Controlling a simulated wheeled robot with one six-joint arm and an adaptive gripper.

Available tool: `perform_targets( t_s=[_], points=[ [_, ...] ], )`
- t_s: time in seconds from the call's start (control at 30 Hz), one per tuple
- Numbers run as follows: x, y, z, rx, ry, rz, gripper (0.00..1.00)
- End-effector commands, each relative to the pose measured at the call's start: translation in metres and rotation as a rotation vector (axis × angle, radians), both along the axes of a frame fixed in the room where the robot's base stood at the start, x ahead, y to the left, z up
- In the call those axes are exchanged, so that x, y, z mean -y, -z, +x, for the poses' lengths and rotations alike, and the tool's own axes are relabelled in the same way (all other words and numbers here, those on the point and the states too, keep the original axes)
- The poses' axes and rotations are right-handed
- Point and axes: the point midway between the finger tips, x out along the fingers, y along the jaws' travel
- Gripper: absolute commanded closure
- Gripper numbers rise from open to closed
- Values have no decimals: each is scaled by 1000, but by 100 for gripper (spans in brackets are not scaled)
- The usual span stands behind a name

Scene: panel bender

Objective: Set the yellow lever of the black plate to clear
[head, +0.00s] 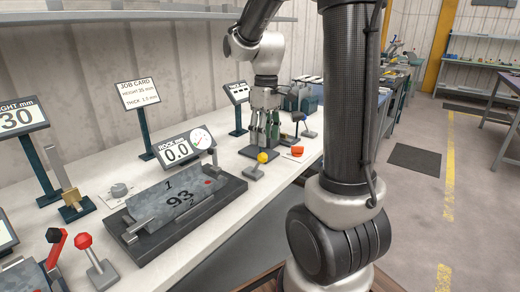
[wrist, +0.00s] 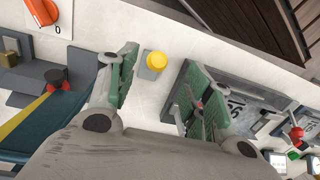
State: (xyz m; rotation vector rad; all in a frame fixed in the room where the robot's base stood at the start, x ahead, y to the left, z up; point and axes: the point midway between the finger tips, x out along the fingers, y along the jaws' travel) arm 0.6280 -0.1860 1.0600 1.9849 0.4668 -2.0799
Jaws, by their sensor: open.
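The yellow lever (head: 262,157) is a short stick with a round yellow ball on a small dark grey base plate (head: 252,173). It stands on the white bench just right of the black plate (head: 233,192) that carries a grey piece marked 93. In the wrist view the yellow ball (wrist: 156,60) shows between my spread fingers, with its base (wrist: 148,72) partly beneath it. My gripper (head: 263,138) has green fingers, points down and is behind the lever in the head view. The lever's setting marks cannot be read.
A red-orange dial (head: 297,151) on a white card is to the right. A black-knobbed lever (head: 297,118) stands behind it. A gauge sign (head: 180,149) reading 0.0 stands behind the black plate. A red-knobbed lever (head: 84,241) is at the near left.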

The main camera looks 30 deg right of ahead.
Motion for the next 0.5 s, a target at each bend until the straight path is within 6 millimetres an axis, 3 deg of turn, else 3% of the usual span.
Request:
perform_targets(
  t_s=[0.07, 0.23, 0.5],
  points=[
    [0, -11, 9, 28, -95, 6, 49],
    [-2, -9, 6, 25, -215, 16, 49],
    [-4, 30, 4, 24, -225, 17, 49]
  ],
)
